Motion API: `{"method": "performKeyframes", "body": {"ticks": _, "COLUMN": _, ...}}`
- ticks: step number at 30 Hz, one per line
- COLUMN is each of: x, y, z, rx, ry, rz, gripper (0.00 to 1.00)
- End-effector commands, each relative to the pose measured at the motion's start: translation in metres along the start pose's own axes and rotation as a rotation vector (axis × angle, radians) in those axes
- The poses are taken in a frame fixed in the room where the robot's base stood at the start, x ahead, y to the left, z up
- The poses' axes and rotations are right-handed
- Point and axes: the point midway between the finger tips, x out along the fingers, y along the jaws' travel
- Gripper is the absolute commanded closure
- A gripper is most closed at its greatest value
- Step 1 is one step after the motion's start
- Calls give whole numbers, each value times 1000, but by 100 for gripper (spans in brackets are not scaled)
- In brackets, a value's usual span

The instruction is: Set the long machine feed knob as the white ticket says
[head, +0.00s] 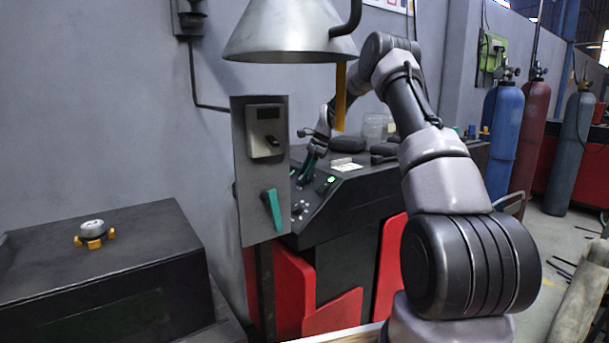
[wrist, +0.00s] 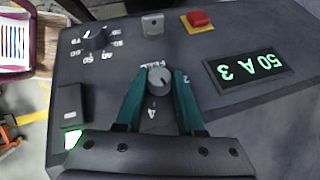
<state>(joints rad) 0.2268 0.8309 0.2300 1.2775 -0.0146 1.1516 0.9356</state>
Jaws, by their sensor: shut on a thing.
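The long machine (head: 350,195) stands behind the grey upright panel in the head view. In the wrist view its feed knob (wrist: 159,78) is a small grey round knob with a pointer, near a partly covered lettered label and the digits 2 and 4. My gripper (wrist: 159,71) has its two teal fingers on either side of the knob and is shut on it. In the head view my gripper (head: 306,168) is over the control panel, partly hidden. A small white piece (head: 347,167) lies on the machine top; I cannot read it or tell whether it is the ticket.
Beside the feed knob are a numbered black dial (wrist: 96,40), a red button (wrist: 198,19), a black rocker switch (wrist: 70,104) and a lit display (wrist: 246,67) apparently reading 50 A 3. A grey panel with a teal lever (head: 272,208) and a metal lamp shade (head: 290,35) stand close to my arm.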

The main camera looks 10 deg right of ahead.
Motion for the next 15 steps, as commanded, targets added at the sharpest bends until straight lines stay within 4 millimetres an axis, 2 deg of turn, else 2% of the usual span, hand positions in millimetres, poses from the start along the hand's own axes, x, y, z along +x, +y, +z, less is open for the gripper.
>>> {"method": "performKeyframes", "body": {"ticks": 15, "x": 1, "y": 9, "z": -1, "rx": 214, "ry": -29, "rz": -347, "gripper": 100}}
